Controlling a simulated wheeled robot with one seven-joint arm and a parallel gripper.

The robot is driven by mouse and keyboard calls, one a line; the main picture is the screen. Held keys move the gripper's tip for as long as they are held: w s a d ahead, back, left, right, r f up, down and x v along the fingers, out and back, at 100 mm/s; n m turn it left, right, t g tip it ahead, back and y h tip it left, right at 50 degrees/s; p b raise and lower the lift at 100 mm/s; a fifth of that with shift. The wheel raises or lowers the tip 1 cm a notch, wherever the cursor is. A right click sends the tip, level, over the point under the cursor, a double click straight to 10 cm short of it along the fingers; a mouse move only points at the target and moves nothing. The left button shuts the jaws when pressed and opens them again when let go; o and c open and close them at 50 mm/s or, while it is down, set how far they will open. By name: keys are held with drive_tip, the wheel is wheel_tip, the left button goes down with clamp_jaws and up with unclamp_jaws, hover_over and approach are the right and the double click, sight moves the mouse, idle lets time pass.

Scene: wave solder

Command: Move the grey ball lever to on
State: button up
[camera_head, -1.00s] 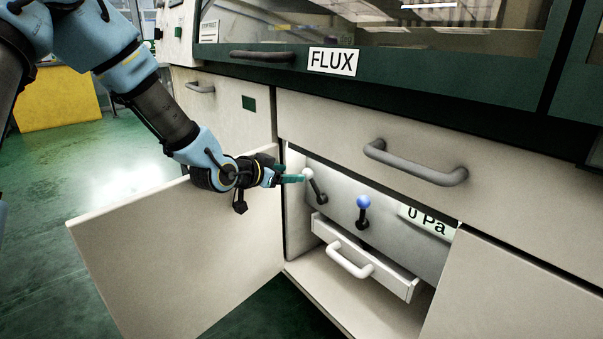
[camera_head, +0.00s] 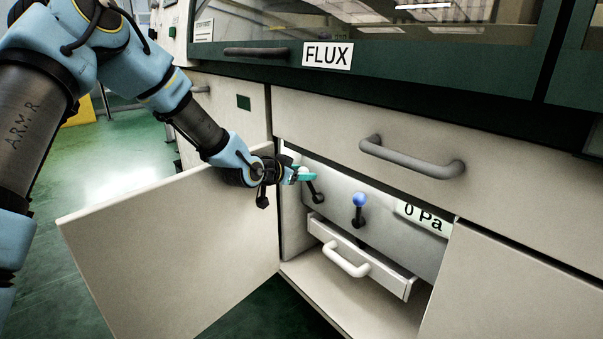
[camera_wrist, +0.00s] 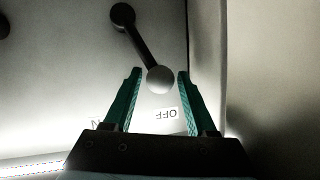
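The grey ball lever (camera_wrist: 159,79) shows in the wrist view with its pale ball between the two green fingers of my gripper (camera_wrist: 158,84). There is a gap on both sides of the ball, so the gripper is open around it. The dark rod runs up and left to a round pivot on the panel. The ball is close to an "OFF" label (camera_wrist: 167,115), which reads upside down. Part of another label shows at the left. In the head view, my gripper (camera_head: 305,174) reaches into the open cabinet and largely hides the ball; the lever's lower rod (camera_head: 317,194) shows.
A blue ball lever (camera_head: 359,201) stands to the right. Below is a small drawer (camera_head: 393,277) with a white handle. A "0 Pa" display (camera_head: 423,217) is at the right. The open cabinet door (camera_head: 180,245) lies below my arm, and the cabinet's side wall (camera_wrist: 270,80) is close to my gripper.

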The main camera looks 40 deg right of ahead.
clamp_jaws()
idle(1.1)
